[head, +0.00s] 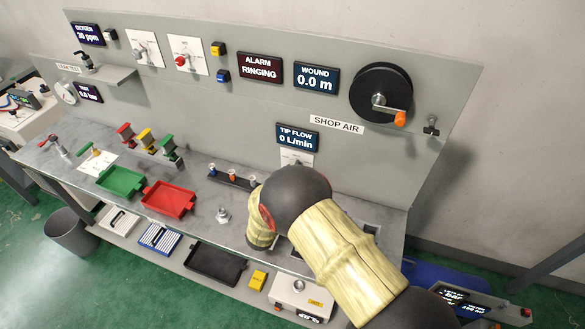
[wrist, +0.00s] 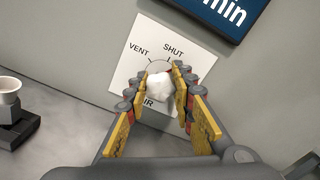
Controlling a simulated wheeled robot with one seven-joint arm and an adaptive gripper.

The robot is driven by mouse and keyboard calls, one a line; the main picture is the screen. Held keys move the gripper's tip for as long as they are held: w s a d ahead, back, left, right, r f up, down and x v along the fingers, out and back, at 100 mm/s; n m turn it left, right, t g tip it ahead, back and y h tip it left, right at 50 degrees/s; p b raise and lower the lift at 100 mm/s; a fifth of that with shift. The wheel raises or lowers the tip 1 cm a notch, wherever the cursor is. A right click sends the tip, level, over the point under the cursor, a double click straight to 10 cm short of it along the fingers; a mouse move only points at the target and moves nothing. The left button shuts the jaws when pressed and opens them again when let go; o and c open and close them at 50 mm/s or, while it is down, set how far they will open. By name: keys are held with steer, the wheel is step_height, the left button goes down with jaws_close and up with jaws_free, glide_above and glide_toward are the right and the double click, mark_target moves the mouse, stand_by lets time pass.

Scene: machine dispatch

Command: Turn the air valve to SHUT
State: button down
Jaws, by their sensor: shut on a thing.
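The air valve's white knob (wrist: 157,90) sits on a white plate (wrist: 124,72) in the wrist view. The plate reads VENT at upper left, SHUT at upper right, and a partly covered word ending in IR below. My gripper (wrist: 160,79) has a finger on each side of the knob and is shut on it. A small red mark shows at the knob's upper right, beside the right finger; I cannot tell exactly where it points. In the head view only the plate's top (head: 297,156) shows below the TIP FLOW display; my arm hides the knob and gripper.
The TIP FLOW display (head: 298,138) reads 0 L/min, just above the plate. A white cup (wrist: 9,90) on a dark stand is left in the wrist view. Red (head: 168,199) and green (head: 121,181) trays lie on the bench. A reel (head: 369,80) is on the panel.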

steer(key=n+p, duration=0.3)
steer(key=n, duration=0.3)
steer(key=shift+a, duration=0.1)
steer(key=shift+n, duration=0.3)
stand_by(0.3)
steer(key=c, duration=1.6)
jaws_free()
steer(key=shift+o, duration=0.6)
steer(key=v, duration=1.2)
